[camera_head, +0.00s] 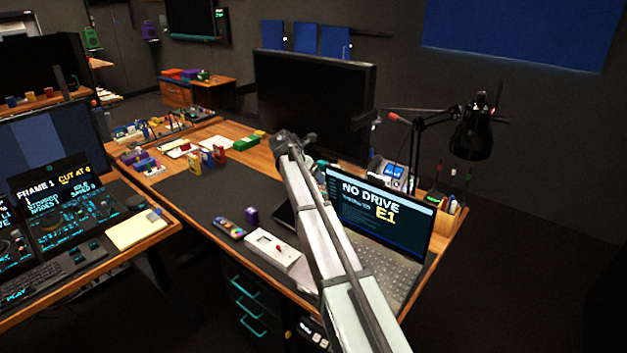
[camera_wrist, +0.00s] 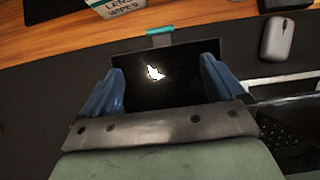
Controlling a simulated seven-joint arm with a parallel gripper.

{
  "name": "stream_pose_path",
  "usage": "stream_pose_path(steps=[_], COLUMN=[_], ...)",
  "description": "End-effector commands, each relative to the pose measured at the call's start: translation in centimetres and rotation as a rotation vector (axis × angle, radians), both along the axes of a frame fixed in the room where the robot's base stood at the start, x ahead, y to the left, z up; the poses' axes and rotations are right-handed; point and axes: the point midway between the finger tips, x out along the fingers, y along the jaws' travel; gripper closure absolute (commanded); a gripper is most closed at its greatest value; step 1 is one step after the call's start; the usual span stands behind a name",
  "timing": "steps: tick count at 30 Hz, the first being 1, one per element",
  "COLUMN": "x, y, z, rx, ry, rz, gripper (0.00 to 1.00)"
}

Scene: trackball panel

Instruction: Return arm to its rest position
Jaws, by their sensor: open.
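My arm (camera_head: 325,235) reaches up from the lower right across the desk, in front of the laptop. In the head view its far end is dark and the fingers cannot be made out. In the wrist view my gripper (camera_wrist: 162,72) is open, with two blue fingers apart. Nothing is held between them. Below or beyond the fingers lies a flat black panel (camera_wrist: 165,92) with a bright glint and a teal tab (camera_wrist: 160,37) at its top edge. I cannot tell whether the fingers touch it.
The laptop (camera_head: 385,215) shows "NO DRIVE E1". A white box with a red part (camera_head: 272,249) and a remote-like strip (camera_head: 229,229) lie near the front edge. A large monitor (camera_head: 312,100) and lamp (camera_head: 472,137) stand behind. A mouse (camera_wrist: 277,38) lies right. The dark mat (camera_head: 205,190) has free room.

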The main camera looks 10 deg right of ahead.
Motion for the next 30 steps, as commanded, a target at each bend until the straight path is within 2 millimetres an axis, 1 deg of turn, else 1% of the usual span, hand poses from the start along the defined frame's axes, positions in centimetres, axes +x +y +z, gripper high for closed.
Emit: stream_pose_path(steps=[6, 15, 17, 19, 20, 23, 26, 27, 29, 30], x=[-0.5, -0.5, -0.4, -0.3, -0.2, 0.4, 0.9, 0.9, 0.9, 0.7], y=[0.4, 0.5, 0.7, 1.7, 2.3, 5.8, 10.9, 13.2, 16.7, 19.2], z=[0.8, 0.8, 0.7, 0.5, 0.4, -0.4, -1.2, -1.6, -2.0, -2.4], rx=[0.0, -0.001, -0.002, -0.01, -0.016, -0.039, -0.063, -0.069, -0.073, -0.073], ry=[0.001, 0.001, -0.005, -0.025, -0.04, -0.118, -0.229, -0.276, -0.347, -0.391], rz=[-0.001, -0.001, 0.003, 0.014, 0.023, 0.067, 0.141, 0.177, 0.234, 0.275], gripper=[0.04, 0.04, 0.04, 0.04, 0.04, 0.04, 0.04, 0.04, 0.04, 0.04])
